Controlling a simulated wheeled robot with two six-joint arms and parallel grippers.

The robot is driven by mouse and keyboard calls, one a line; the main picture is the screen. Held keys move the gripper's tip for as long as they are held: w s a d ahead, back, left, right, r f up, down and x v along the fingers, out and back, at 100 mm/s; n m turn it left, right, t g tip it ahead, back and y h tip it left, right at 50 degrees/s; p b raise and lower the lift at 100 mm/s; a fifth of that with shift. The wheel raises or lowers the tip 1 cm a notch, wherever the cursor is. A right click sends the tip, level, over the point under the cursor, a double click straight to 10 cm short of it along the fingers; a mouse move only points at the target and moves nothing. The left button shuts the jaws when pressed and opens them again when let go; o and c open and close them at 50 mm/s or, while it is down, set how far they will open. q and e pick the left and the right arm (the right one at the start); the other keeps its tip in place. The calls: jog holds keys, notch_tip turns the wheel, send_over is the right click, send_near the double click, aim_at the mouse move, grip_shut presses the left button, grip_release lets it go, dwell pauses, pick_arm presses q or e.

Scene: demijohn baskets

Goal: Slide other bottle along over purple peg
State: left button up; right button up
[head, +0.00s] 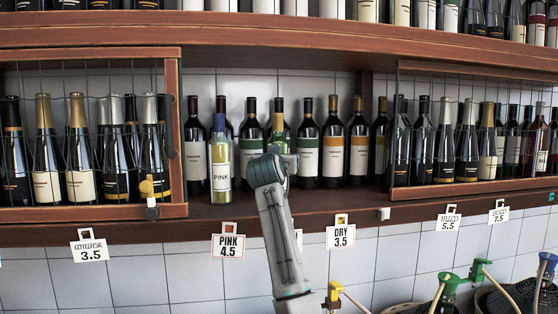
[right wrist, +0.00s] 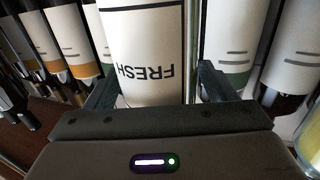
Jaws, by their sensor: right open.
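A pale yellow bottle with a purple neck and a PINK label (head: 221,165) stands upright at the front of the middle shelf. I cannot make out a purple peg. My left gripper is not in view.
Dark bottles (head: 333,145) stand close behind along the shelf. Wire-fronted compartments (head: 85,140) flank the middle opening. Price signs PINK (head: 228,245) and DRY (head: 340,236) hang below the shelf edge. Green taps (head: 447,284) and baskets are at lower right.

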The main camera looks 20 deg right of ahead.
jog(key=b+v, duration=0.5)
jog(key=v, duration=0.5)
jog(key=shift+s, duration=0.3)
jog(key=shift+a+r, duration=0.1)
jog(key=b+v, duration=0.2)
jog(key=v, duration=0.5)
dwell(0.6)
jog(key=b+v, duration=0.3)
jog(key=v, duration=0.4)
dwell(0.7)
